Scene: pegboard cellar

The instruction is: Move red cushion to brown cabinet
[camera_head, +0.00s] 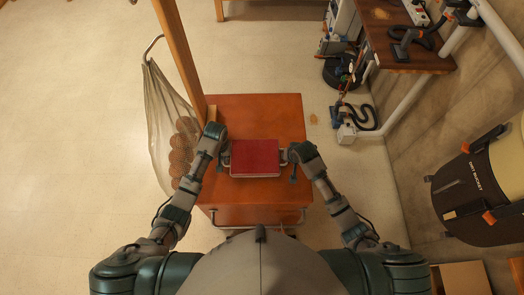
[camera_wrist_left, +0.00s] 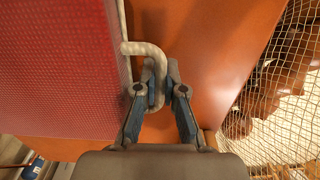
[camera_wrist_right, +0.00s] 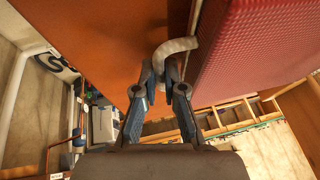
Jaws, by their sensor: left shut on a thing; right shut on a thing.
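The red cushion (camera_head: 254,158) is a flat, square pad with a pale handle on each of its left and right sides. It is over the front part of the orange-brown cabinet top (camera_head: 258,108); I cannot tell whether it touches it. My left gripper (camera_head: 224,163) is shut on the left handle, seen in the left wrist view (camera_wrist_left: 158,80). My right gripper (camera_head: 288,159) is shut on the right handle, seen in the right wrist view (camera_wrist_right: 164,72). The cushion also shows in the left wrist view (camera_wrist_left: 60,65) and right wrist view (camera_wrist_right: 260,45). Its underside is hidden.
A net bag of round brown things (camera_head: 182,150) hangs along the cabinet's left side, by a wooden post (camera_head: 180,55). A workbench (camera_head: 400,40) with tools and hoses is at the upper right. A dark bucket (camera_head: 475,195) is at right. The floor at left is clear.

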